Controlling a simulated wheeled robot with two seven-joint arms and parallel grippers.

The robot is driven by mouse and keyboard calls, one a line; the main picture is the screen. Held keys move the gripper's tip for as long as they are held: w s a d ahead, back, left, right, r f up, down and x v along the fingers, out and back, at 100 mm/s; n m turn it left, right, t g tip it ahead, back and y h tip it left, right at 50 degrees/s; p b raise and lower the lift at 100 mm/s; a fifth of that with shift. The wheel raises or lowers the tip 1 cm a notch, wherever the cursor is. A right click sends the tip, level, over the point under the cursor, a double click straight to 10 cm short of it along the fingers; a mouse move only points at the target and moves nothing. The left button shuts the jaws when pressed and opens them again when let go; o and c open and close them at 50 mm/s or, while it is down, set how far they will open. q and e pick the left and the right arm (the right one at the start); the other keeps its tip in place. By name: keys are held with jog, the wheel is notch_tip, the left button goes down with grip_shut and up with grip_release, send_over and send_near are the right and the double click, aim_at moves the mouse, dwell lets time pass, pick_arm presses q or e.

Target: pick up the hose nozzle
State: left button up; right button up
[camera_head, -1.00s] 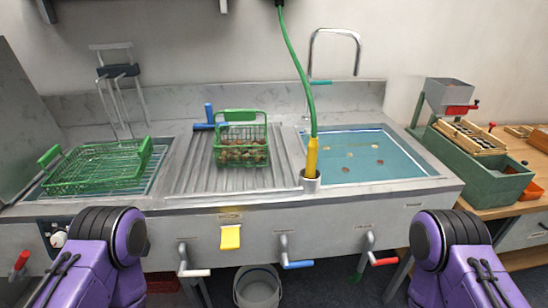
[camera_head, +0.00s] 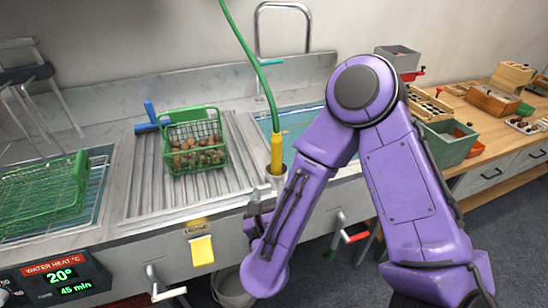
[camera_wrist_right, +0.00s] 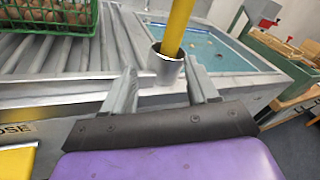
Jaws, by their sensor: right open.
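The hose nozzle (camera_head: 276,153) is a yellow tube on a green hose (camera_head: 245,45) that comes down from above. It stands upright in a grey metal cup (camera_head: 277,179) at the sink's front edge. In the right wrist view the nozzle (camera_wrist_right: 177,25) rises from the cup (camera_wrist_right: 165,70), seen beyond and between my spread fingers. My right gripper (camera_wrist_right: 161,72) is open and empty, apart from the nozzle. In the head view the right gripper (camera_head: 254,204) is small and partly hidden by my purple arm, just left of and below the cup. My left gripper is out of view.
A green basket of chestnuts (camera_head: 194,139) stands on the ribbed drainboard (camera_head: 142,182), left of the nozzle. The water basin (camera_head: 296,119) lies behind it, with a tall faucet (camera_head: 257,38). A yellow tag (camera_head: 202,250) and levers hang on the front panel.

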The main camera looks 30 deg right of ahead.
aim_at(276, 155)
jog(key=w+d+r+m+p, duration=0.1)
jog(key=w+d+m, duration=0.1)
jog(key=w+d+r+m+h+p, duration=0.1)
jog(key=w+d+r+m+p, duration=0.2)
jog(key=w+d+r+m, duration=0.1)
jog(key=w+d, duration=0.1)
jog(key=shift+w+g+h+p, duration=0.1)
jog(key=shift+g+h+p, duration=0.2)
jog(key=shift+h+p, duration=0.1)
jog(key=shift+w+d+f, duration=0.25)
jog(key=shift+a, duration=0.1)
grip_shut()
